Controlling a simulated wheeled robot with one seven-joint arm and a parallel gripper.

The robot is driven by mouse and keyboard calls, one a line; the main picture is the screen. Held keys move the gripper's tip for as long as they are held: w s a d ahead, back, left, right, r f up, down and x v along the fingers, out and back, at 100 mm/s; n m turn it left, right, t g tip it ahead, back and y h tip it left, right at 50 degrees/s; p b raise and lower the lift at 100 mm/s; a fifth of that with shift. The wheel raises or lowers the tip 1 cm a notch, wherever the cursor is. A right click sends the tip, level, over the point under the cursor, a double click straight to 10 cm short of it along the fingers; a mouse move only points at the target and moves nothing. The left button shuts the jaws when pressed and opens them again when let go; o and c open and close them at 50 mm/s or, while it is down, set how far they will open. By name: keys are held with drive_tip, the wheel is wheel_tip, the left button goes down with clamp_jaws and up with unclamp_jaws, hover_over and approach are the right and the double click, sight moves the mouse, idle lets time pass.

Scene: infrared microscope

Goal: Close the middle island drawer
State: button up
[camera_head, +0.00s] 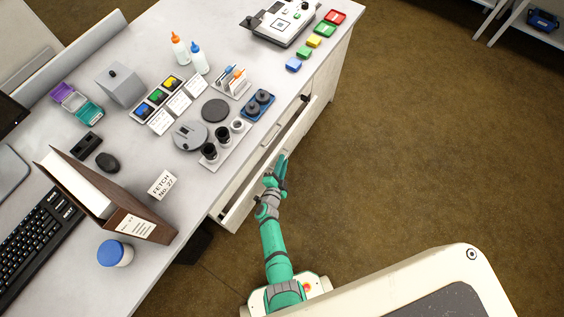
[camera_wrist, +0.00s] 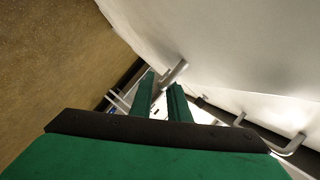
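The island drawer (camera_head: 240,207) stands pulled out, with its pale front and a dark gap between it and the countertop in the head view. I cannot tell from its place alone which drawer it is. My gripper (camera_head: 279,170) is on the outer side of the drawer front, close to it. In the wrist view my gripper (camera_wrist: 162,84) has its two green fingers apart, with a gap between them. A metal handle (camera_wrist: 174,72) shows just beyond the fingertips; contact is unclear. Another handle (camera_wrist: 291,146) shows at lower right, beside a large pale panel (camera_wrist: 225,45).
The white countertop (camera_head: 180,205) holds bottles, sample trays, lens parts, a brown binder (camera_head: 105,200) and a keyboard (camera_head: 38,232). A white instrument (camera_head: 284,20) stands at the far end. The brown floor (camera_head: 430,140) right of the island is clear.

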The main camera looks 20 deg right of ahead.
drive_tip(key=shift+w, duration=0.15)
clamp_jaws()
idle(1.4)
